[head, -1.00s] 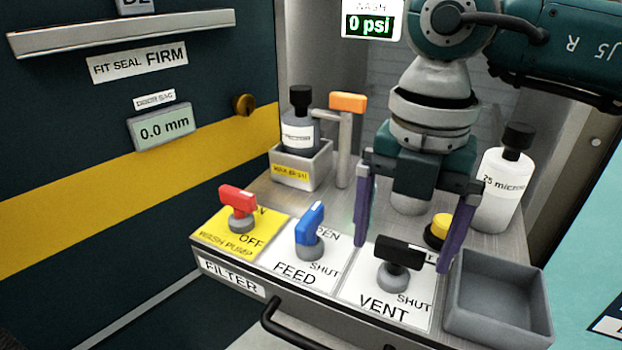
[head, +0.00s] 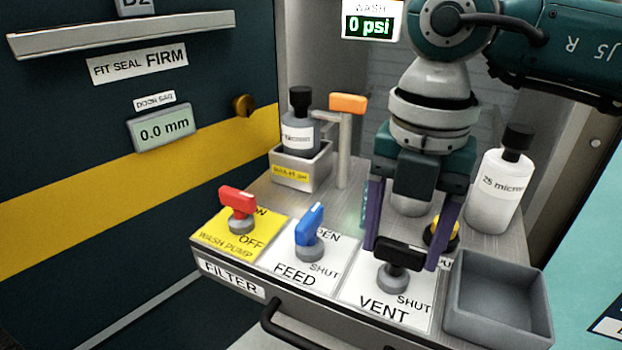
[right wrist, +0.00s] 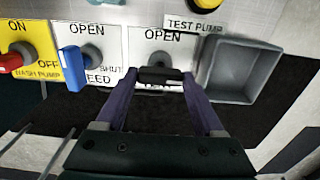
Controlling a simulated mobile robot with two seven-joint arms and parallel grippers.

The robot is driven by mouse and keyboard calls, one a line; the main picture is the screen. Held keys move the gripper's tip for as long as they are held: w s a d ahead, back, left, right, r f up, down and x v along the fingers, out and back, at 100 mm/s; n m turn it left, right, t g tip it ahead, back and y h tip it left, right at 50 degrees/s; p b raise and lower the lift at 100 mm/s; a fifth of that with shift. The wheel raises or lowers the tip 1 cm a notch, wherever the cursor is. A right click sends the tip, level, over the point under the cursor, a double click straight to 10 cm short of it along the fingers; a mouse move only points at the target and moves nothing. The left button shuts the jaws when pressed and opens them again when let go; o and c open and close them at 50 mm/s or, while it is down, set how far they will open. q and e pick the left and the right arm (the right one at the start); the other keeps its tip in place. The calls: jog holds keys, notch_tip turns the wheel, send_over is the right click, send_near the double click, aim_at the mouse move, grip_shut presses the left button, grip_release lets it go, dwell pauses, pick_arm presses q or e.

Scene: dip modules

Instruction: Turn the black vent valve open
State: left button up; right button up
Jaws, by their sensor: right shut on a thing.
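The black vent valve handle (head: 399,253) sits on its grey stem on the white VENT plate (head: 374,305), at the front of the panel. The handle lies crosswise, its right end towards the SHUT side. My right gripper (head: 404,258) has its two purple fingers at the two ends of the handle and is shut on it. In the right wrist view the handle (right wrist: 160,76) lies between the fingertips, with OPEN printed on the plate beyond it. My left gripper is in no view.
The blue feed valve (head: 309,226) and red wash pump valve (head: 238,202) stand to the left. A grey open bin (head: 500,300) is close at the right. A yellow button (head: 443,228) and a white bottle (head: 497,190) stand behind. A drawer handle (head: 300,335) sticks out below.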

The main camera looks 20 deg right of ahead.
jog(key=n, duration=0.8)
jog(key=shift+n+b, duration=0.3)
jog(key=n+b, duration=0.1)
jog(key=n, duration=0.3)
jog(key=n+b, duration=0.1)
jog(key=n, duration=0.4)
jog(key=shift+n, duration=0.3)
dwell(0.4)
jog(key=o, duration=1.4)
